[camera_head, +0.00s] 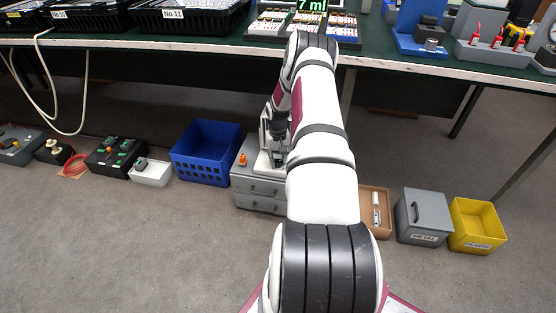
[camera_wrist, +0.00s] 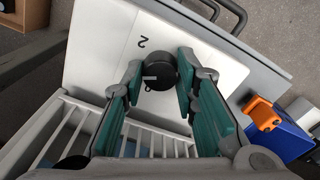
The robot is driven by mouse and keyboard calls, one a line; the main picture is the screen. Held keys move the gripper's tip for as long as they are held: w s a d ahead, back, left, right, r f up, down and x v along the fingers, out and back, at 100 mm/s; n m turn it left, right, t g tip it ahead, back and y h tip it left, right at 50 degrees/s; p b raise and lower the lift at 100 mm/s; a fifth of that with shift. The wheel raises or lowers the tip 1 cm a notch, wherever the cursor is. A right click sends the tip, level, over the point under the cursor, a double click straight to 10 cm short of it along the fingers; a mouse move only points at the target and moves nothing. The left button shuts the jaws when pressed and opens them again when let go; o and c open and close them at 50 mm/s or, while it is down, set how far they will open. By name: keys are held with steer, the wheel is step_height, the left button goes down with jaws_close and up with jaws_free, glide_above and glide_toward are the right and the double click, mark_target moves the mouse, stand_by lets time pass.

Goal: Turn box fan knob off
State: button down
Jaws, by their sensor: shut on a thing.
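The box fan's white top panel (camera_wrist: 100,45) fills the upper middle of the wrist view, with its slatted grille (camera_wrist: 150,137) below. The black round knob (camera_wrist: 162,66) sits on the panel, between my fingertips. A short white mark shows on the knob's left side. A printed 2 stands above left of the knob, and another digit just below is partly hidden. My gripper (camera_wrist: 160,76) has teal-padded fingers and is shut on the knob. In the head view the white fan (camera_head: 265,130) stands on a grey drawer unit (camera_head: 259,190), largely hidden by my arm.
An orange object (camera_wrist: 263,113) lies close to the fan's right in the wrist view. A blue crate (camera_head: 206,153) stands left of the drawers. A brown box (camera_head: 377,232), grey metal bin (camera_head: 423,216) and yellow bin (camera_head: 478,226) stand right. The table edge (camera_head: 420,66) runs above.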

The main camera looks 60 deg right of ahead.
mark_target(278, 161)
steer(key=n, duration=0.6)
steer(key=shift+n, duration=0.3)
steer(key=n, duration=0.6)
steer(key=shift+s, duration=0.1)
stand_by(0.3)
steer(key=c, duration=1.2)
jaws_free()
steer(key=shift+c, duration=0.2)
steer(key=shift+r, duration=0.1)
step_height(278, 161, up, 12)
